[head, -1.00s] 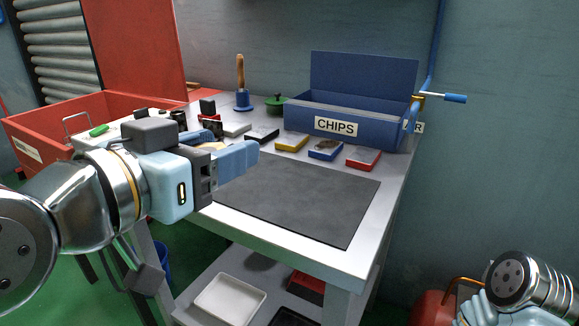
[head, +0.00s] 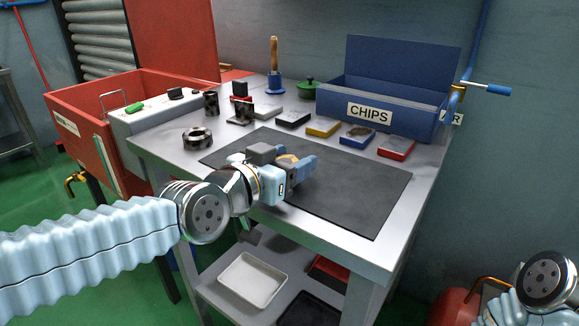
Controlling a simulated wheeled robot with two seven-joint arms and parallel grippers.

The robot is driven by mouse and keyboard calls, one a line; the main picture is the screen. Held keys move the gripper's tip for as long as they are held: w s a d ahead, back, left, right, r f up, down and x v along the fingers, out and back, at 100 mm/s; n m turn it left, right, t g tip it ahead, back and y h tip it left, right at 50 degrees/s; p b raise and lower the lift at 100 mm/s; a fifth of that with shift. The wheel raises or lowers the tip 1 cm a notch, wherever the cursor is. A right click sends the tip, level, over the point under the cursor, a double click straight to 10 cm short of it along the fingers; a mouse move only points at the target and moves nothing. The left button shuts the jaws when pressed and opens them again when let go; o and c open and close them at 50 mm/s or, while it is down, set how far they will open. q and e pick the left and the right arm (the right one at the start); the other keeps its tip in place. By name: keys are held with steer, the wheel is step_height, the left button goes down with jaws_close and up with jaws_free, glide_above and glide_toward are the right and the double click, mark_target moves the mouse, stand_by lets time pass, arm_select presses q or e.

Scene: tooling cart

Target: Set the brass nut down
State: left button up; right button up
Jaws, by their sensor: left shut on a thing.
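My left gripper (head: 303,167) is over the dark mat (head: 350,205) on the cart top, near the mat's left half. It is shut on the brass nut (head: 287,160), which shows as a small tan-brass patch between the fingers. The fingers hide most of the nut. I cannot tell whether the nut touches the mat. My right gripper is not in view; only part of my right arm shows at the lower right.
A blue CHIPS box (head: 385,109) stands at the back right. Several small coloured blocks, such as a red one (head: 397,148), line the mat's back edge. A dark ring-shaped part (head: 197,138) lies left of the mat. The mat's right half is clear.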

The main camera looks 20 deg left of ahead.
arm_select(q)
steer(key=shift+f, duration=0.45)
steer(key=shift+f, duration=0.1)
steer(key=o, duration=0.9)
steer(key=shift+f, duration=0.15)
steer(key=shift+c, duration=0.2)
steer(key=o, duration=0.5)
steer(key=shift+c, duration=0.2)
